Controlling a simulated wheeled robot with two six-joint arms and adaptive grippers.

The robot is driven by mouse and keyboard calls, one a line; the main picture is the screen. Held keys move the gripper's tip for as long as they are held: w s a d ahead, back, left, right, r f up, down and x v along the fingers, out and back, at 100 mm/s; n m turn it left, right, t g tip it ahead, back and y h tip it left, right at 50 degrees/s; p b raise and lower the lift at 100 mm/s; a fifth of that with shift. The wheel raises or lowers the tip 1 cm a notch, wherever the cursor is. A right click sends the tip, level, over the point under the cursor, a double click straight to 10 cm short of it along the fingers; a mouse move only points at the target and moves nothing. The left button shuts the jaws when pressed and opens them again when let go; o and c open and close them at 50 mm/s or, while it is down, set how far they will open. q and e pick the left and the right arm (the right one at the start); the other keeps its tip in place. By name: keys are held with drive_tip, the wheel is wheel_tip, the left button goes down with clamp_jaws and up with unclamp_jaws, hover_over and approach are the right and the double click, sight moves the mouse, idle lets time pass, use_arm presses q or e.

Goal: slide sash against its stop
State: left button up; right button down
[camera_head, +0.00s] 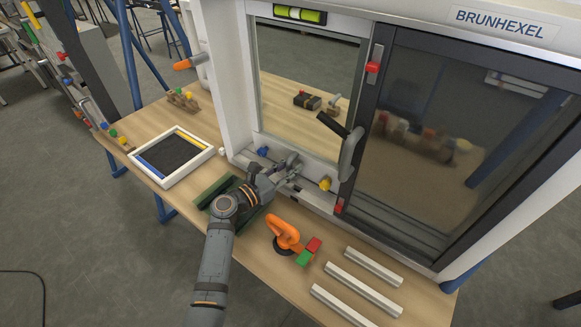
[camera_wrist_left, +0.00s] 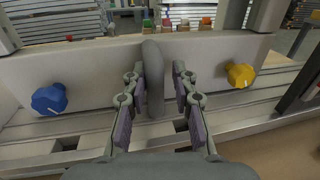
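The window frame (camera_head: 225,100) stands on the bench. Its dark-framed sash (camera_head: 378,110) fills the right half; a lever with a black grip (camera_head: 349,150) is by its left edge. A pale lower rail (camera_wrist_left: 75,75) at the left half carries a grey loop handle (camera_wrist_left: 154,80), a blue knob (camera_wrist_left: 49,99) and a yellow knob (camera_wrist_left: 240,75). My left gripper (camera_head: 290,166) is at this rail, between the knobs. In the left wrist view its open fingers (camera_wrist_left: 158,82) stand on both sides of the loop handle, with a gap on the right. My right gripper is out of view.
On the bench are a white-rimmed tray (camera_head: 207,155), a dark green channel (camera_head: 217,190), an orange-handled tool (camera_head: 286,238), red and green blocks (camera_head: 308,251) and pale bars (camera_head: 362,290). A red catch (camera_head: 339,207) sits at the dark sash's lower left corner.

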use_arm(q)
drive_tip(key=v, duration=1)
drive_tip(key=shift+s+a+f, duration=0.1)
drive_tip(key=shift+s+a, duration=0.45)
drive_tip(key=shift+a, duration=0.05)
drive_tip(key=shift+o, duration=0.4)
